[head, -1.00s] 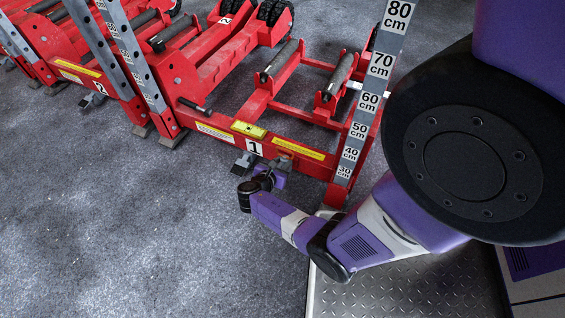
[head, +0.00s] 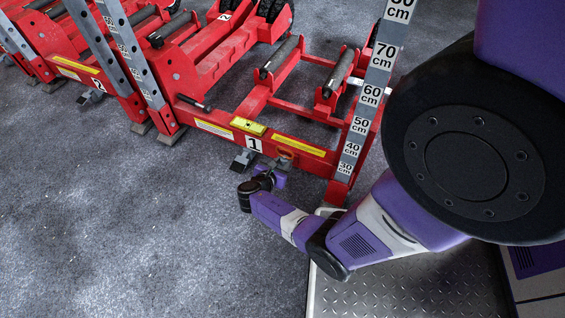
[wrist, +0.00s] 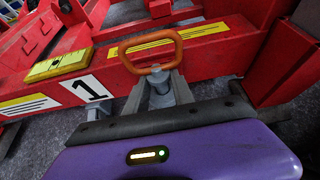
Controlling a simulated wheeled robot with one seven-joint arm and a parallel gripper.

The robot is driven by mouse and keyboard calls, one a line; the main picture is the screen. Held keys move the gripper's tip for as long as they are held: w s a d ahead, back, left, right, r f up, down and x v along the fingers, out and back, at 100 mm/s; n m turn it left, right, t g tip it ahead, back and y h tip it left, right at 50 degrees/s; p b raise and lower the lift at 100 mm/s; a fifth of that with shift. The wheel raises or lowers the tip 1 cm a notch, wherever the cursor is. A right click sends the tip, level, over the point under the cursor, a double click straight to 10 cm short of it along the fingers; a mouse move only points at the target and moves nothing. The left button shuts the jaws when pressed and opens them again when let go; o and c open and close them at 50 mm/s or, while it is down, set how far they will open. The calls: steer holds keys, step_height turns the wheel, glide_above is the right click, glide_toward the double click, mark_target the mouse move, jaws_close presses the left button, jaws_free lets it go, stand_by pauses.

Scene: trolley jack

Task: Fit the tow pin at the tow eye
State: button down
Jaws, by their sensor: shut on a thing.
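The tow pin has an orange loop handle (wrist: 150,50) and a grey shaft (wrist: 160,92). My gripper (wrist: 158,95) is shut on the pin just below the handle, with a grey finger on each side. The handle also shows in the head view (head: 286,154), in front of the red crossbeam marked 1. A grey bracket (head: 242,160) juts out low below the number plate, left of my gripper; I cannot tell whether it is the tow eye. The pin's lower end is hidden behind my gripper body in the wrist view, so I cannot tell whether it touches anything.
A height scale (head: 372,90) stands upright to the right. More red jacks stand at the left. The grey floor (head: 120,230) in front is clear.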

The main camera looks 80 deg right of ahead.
steer(key=shift+f, duration=0.3)
steer(key=c, duration=1)
jaws_free()
steer(key=p+v, duration=0.3)
steer(key=v, duration=0.4)
steer(key=shift+a+r, duration=0.15)
steer(key=shift+a, duration=0.25)
steer(key=shift+w, duration=0.1)
